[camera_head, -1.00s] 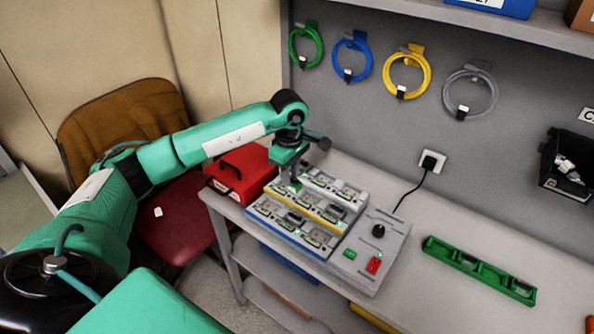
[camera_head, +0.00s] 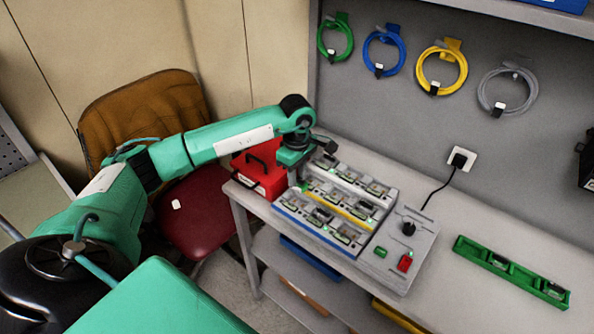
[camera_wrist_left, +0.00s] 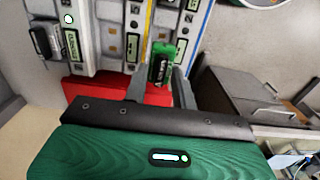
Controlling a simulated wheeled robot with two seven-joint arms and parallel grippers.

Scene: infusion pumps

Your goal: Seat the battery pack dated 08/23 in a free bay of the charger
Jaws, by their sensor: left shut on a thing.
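The charger (camera_head: 335,235) stands on the bench, with several packs in stepped rows marked by white, yellow and blue strips. My left gripper (camera_head: 301,182) points down at the charger's left end. In the left wrist view, its fingers (camera_wrist_left: 161,84) are shut on a green battery pack (camera_wrist_left: 161,62) with a printed label. The date on it is too small to read. The pack lies between the yellow and blue strips of the charger (camera_wrist_left: 171,22), at the near end of the rows. I cannot tell whether it touches the charger. My right gripper is out of view.
A red case (camera_head: 262,172) stands close left of the charger and gripper. A green rack (camera_head: 514,272) lies on the bench at the right. The charger's knob and red switch (camera_head: 405,263) are on its right. Coiled cables hang on the wall behind.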

